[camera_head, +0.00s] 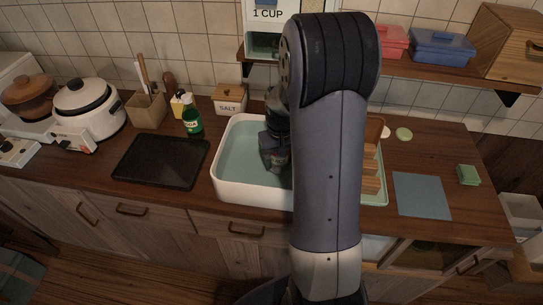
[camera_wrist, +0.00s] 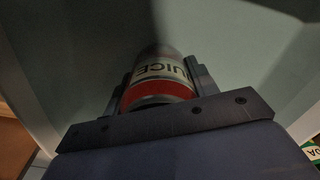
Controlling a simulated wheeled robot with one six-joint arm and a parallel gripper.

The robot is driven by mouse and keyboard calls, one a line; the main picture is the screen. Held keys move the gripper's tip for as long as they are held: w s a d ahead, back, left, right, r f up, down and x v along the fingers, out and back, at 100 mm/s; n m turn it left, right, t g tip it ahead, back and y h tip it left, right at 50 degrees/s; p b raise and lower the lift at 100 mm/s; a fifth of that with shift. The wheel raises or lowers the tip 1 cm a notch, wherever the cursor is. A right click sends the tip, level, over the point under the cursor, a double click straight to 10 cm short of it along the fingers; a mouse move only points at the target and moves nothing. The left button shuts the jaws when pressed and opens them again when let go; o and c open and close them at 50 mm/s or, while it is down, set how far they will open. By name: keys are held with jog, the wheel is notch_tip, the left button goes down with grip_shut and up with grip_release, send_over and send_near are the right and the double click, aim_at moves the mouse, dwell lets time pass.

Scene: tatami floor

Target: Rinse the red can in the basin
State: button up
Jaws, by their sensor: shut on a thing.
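The red can (camera_wrist: 158,88) has a white band with the word JUICE and lies between the two fingers of my gripper (camera_wrist: 163,76) in the wrist view. My gripper is shut on it. In the head view my gripper (camera_head: 274,156) reaches down inside the white basin (camera_head: 245,192), whose inside looks pale green. I cannot clearly make out the can there. My arm hides the right part of the basin. The pale basin walls surround the can in the wrist view. I cannot tell whether the can touches the water or the bottom.
A black tray (camera_head: 160,161) lies left of the basin, with a green bottle (camera_head: 193,122) and a salt box (camera_head: 229,99) behind. A wooden rack (camera_head: 371,175) stands right of my arm. A blue-grey mat (camera_head: 421,195) and a green sponge (camera_head: 468,175) lie further right. A shelf hangs above.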

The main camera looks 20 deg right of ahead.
dwell(0.3)
jog(key=shift+w+a, duration=0.7)
jog(key=shift+a, duration=0.35)
jog(key=shift+w+a, duration=0.7)
jog(key=shift+a, duration=0.3)
jog(key=shift+s+d, duration=0.1)
jog(key=shift+s+d, duration=0.65)
jog(key=shift+d, duration=0.35)
jog(key=shift+r+p, duration=4.35)
jog(key=shift+r, duration=1.4)
notch_tip(320, 180, up, 4)
jog(key=p, duration=0.3)
